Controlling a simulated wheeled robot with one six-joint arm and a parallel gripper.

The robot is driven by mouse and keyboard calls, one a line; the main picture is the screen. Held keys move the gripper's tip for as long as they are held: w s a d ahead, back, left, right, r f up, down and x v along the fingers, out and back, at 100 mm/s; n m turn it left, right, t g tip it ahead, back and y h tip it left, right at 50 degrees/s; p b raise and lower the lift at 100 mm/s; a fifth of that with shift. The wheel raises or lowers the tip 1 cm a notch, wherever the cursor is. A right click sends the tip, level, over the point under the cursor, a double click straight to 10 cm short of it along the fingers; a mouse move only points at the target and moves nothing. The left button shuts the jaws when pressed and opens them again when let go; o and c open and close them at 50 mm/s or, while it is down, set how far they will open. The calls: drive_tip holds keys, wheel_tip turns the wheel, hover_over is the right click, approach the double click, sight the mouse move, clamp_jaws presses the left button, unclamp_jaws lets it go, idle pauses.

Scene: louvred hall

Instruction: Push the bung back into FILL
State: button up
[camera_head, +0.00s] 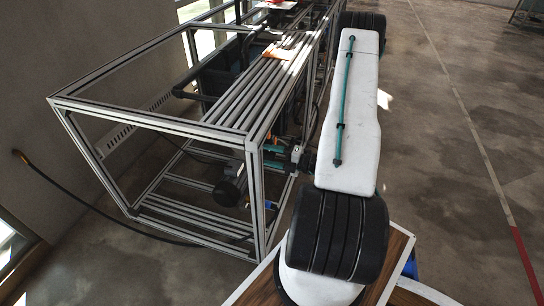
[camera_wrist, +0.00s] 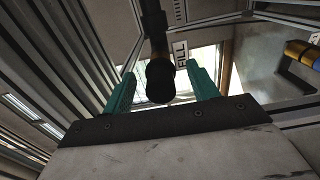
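In the wrist view, the teal fingers of my gripper (camera_wrist: 162,72) stand apart, with light showing on both sides between them. A dark pipe (camera_wrist: 154,25) comes down from the top of the picture. It ends in a black, round-ended piece (camera_wrist: 160,83) that lies between the fingers in the picture, with a gap to each finger. I cannot tell whether this piece is the bung. A white label reading FILL (camera_wrist: 181,53) is just right of the pipe. No separate bung can be made out.
An aluminium-profile frame (camera_head: 150,128) with long rails on top stands left of my arm. A motor (camera_head: 230,185) sits inside it. A black cable (camera_head: 75,195) runs along the floor at left. Open floor (camera_head: 440,130) lies to the right. A yellow-and-blue part (camera_wrist: 303,54) is right in the wrist view.

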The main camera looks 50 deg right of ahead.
drive_tip(key=v, duration=0.7)
idle(0.4)
drive_tip(key=v, duration=0.7)
drive_tip(key=shift+s, duration=0.4)
drive_tip(key=shift+d+n, duration=0.15)
drive_tip(key=shift+n, duration=0.15)
